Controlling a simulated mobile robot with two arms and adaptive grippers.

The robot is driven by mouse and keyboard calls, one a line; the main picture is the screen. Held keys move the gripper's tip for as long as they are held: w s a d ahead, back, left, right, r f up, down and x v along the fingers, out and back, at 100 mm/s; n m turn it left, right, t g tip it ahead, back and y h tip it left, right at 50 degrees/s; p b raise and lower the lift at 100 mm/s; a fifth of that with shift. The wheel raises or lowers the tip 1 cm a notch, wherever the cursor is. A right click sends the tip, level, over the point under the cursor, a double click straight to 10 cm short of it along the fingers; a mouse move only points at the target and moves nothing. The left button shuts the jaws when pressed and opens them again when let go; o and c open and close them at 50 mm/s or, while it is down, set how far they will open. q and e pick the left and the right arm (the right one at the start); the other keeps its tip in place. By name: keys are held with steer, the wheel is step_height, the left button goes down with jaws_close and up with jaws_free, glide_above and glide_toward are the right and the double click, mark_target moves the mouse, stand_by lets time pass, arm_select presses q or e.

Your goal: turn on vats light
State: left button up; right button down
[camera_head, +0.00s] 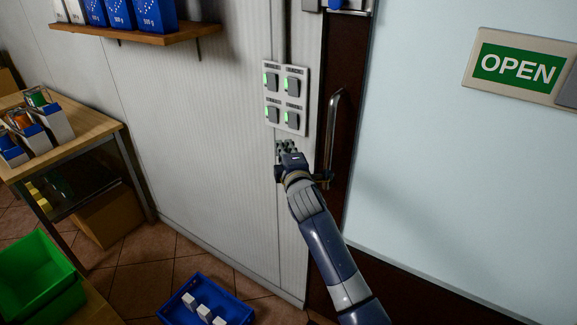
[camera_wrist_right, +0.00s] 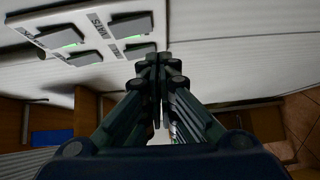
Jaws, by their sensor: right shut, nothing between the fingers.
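A white switch panel (camera_head: 286,98) with rocker switches in a two-by-two layout is on the corrugated wall. Each switch shows a green light at its edge. My right gripper (camera_head: 286,147) is shut and empty, just below the panel's lower edge. In the right wrist view the panel (camera_wrist_right: 92,28) is at the upper left, and the closed fingertips (camera_wrist_right: 157,62) point up beside it. A label there reads "VATS", next to the switches, but I cannot tell for sure which switch it names. I cannot tell if the fingertips touch anything. My left gripper is not in view.
A brown door with a metal handle (camera_head: 332,130) is right of the panel, close to my right arm. A shelf with blue packets (camera_head: 120,14) is upper left. A table (camera_head: 85,135), a green crate (camera_head: 38,275) and a blue crate (camera_head: 240,312) stand lower left.

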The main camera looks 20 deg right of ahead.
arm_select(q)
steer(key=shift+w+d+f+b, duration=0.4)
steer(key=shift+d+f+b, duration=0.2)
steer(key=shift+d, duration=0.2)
arm_select(e)
steer(key=s+a, duration=0.1)
steer(key=s, duration=0.6)
steer(key=shift+a, duration=0.15)
steer(key=shift+f, duration=0.1)
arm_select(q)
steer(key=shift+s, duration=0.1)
